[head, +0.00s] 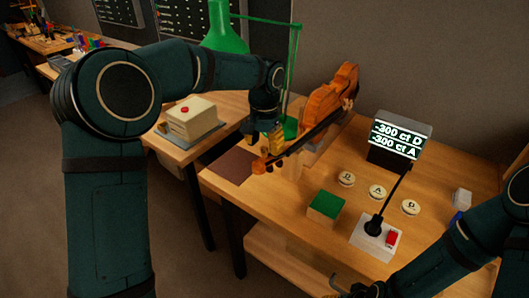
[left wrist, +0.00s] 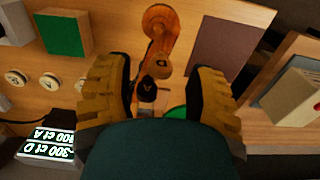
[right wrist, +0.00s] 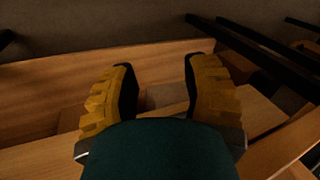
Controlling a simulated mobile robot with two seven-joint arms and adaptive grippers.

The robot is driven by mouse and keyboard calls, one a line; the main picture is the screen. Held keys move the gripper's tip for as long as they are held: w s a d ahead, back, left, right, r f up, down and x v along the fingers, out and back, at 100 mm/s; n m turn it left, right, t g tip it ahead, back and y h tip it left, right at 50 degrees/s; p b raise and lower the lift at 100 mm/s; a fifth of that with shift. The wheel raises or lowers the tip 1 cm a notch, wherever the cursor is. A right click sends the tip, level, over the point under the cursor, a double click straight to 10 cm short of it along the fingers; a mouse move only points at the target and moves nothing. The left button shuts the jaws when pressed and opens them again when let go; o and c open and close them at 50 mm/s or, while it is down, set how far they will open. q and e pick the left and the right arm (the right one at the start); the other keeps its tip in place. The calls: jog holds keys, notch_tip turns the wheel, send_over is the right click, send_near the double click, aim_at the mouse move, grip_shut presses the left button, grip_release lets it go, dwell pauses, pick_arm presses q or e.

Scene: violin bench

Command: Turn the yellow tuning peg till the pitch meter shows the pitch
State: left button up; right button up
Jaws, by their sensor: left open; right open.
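The violin (head: 325,100) leans on a support on the bench, its scroll (head: 259,166) toward the front left. My left gripper (head: 270,140) is open above the pegbox. In the left wrist view, a tan peg head (left wrist: 162,66) and a darker lettered one (left wrist: 147,90) show between its open fingers (left wrist: 166,95); I cannot tell whether it touches either, and neither is clearly yellow. The pitch meter (head: 398,137) reads "-300 ct D" and "-300 ct A". My right gripper (right wrist: 160,85) is open and empty, low by the bench front.
Round lettered buttons (head: 377,192), a green-topped block (head: 324,205) and a white box with a red button and black stalk (head: 376,237) stand on the bench. A brown mat (head: 228,168) lies left of the scroll. A cream box (head: 193,118) is on the side table.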

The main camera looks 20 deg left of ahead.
pick_arm(q)
jog(key=shift+f, duration=1.05)
grip_shut()
jog(key=shift+r+n+p, duration=0.15)
jog(key=shift+n+p, duration=0.25)
jog(key=shift+n, duration=0.5)
jog(key=n+p, duration=0.1)
jog(key=n, duration=0.1)
jog(key=shift+n, duration=0.4)
grip_release()
jog(key=shift+w, duration=0.1)
